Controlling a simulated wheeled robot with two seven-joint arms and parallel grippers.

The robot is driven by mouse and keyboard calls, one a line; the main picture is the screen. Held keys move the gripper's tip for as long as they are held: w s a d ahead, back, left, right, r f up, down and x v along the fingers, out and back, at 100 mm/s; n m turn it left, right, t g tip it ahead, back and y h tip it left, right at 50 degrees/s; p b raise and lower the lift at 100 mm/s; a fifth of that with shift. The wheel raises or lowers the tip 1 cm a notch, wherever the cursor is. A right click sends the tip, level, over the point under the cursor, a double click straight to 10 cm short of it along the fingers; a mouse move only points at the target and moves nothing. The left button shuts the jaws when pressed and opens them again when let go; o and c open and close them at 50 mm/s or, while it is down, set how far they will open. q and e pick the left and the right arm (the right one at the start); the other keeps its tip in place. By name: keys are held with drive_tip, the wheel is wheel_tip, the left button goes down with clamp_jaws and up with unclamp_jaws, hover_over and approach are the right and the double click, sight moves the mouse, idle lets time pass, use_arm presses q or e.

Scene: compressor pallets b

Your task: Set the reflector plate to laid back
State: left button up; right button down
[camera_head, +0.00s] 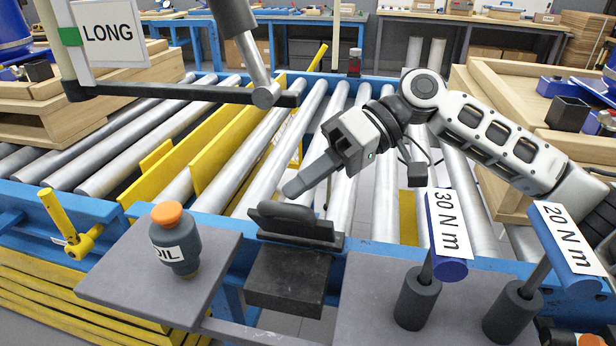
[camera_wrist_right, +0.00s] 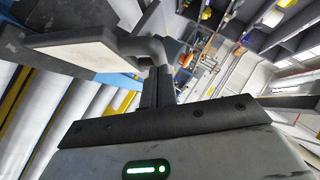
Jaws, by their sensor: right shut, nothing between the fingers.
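What I take to be the reflector plate (camera_head: 297,224) is a small dark plate with a rounded tab, on a black block at the conveyor's near blue rail. In the head view its dark side faces me; its exact tilt is hard to tell. In the right wrist view a dark-framed plate with a pale face (camera_wrist_right: 85,52) shows at upper left, with a dark curved piece beside the fingertips. My right gripper (camera_head: 292,188) is shut and empty, pointing down-left just above the plate. Its fingers also show in the right wrist view (camera_wrist_right: 158,82); contact is unclear. My left gripper is out of view.
An oil bottle (camera_head: 175,240) with an orange cap stands on the grey shelf at left. Two torque tools marked 30 N m (camera_head: 450,235) and 20 N m (camera_head: 566,245) stand at right. A LONG sign (camera_head: 108,33) hangs at upper left. Conveyor rollers (camera_head: 125,165) lie behind.

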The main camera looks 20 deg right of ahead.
drive_tip(key=shift+s+a+f+p, duration=0.3)
drive_tip(key=shift+s+a+p, duration=0.25)
drive_tip(key=shift+s, duration=0.2)
